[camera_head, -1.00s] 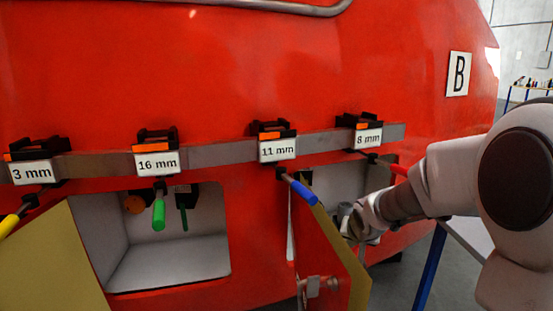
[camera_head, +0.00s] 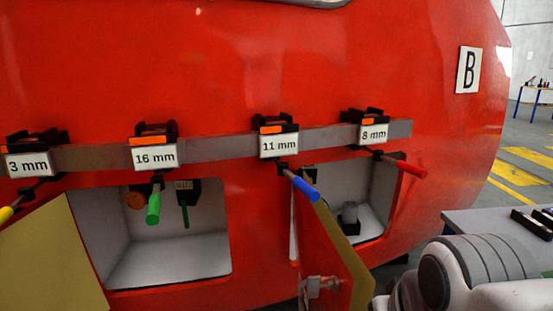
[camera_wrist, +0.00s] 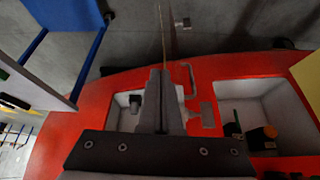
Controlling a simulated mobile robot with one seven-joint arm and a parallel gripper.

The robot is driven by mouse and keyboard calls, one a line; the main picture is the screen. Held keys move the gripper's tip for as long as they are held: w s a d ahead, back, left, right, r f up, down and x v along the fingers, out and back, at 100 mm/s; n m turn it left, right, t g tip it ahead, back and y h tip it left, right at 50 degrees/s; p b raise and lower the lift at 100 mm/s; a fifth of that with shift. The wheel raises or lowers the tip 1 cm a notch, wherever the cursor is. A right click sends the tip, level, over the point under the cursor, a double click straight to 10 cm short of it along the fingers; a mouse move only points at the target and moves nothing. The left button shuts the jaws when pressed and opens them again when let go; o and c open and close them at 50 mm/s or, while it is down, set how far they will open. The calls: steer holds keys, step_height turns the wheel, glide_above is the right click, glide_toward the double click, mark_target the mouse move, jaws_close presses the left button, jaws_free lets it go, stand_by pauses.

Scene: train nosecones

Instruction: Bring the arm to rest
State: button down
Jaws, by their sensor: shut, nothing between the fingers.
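My gripper (camera_wrist: 160,75) shows in the wrist view with its two dark fingers together and nothing between them. It points toward the red nosecone (camera_wrist: 75,125), with open compartments on both sides of the fingers in the picture. In the head view my arm is at the bottom right, below the right compartment (camera_head: 377,205); the gripper itself is cut off or hidden there. The right compartment holds a grey cylindrical fitting (camera_head: 349,213), with no gripper at it.
The right compartment's door (camera_head: 335,255) stands open, its edge toward me. The left compartment (camera_head: 170,270) is also open. Coloured-handled tools, including a red one (camera_head: 404,166), hang from labelled holders. A grey table (camera_head: 470,220) stands at right, close to my arm.

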step_height(320, 180, up, 19)
steer(key=p, duration=1.9)
steer(key=shift+s+a, duration=0.15)
steer(key=shift+a, duration=0.05)
steer(key=shift+f+n, duration=0.15)
steer(key=shift+n, duration=0.15)
